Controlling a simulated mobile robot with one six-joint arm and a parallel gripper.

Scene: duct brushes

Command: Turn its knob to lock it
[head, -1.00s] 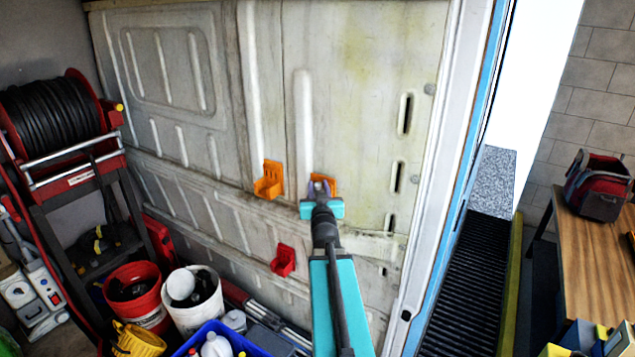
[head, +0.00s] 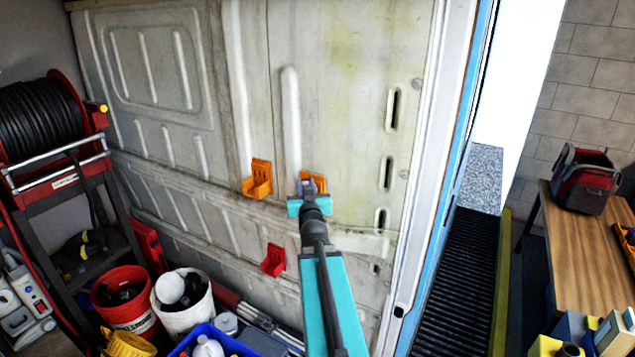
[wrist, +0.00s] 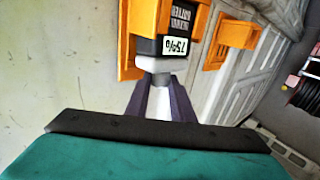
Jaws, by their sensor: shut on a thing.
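My gripper (head: 309,187) reaches up to the right-hand orange holder (head: 316,180) on the van's wall panel. In the wrist view, its two purple fingers (wrist: 161,84) are shut on the pale knob (wrist: 159,64), which sticks out below a black body (wrist: 172,45) with a white label. The black body sits in the orange holder, which also shows in the wrist view (wrist: 144,18). The fingers hide the sides of the knob, and I cannot tell its turn angle.
A second orange holder (head: 257,179) is on the wall to the left, and a red holder (head: 273,260) is lower down. Buckets and a blue crate (head: 213,340) crowd the floor below. A hose reel (head: 45,120) stands left, a wooden bench (head: 575,225) right.

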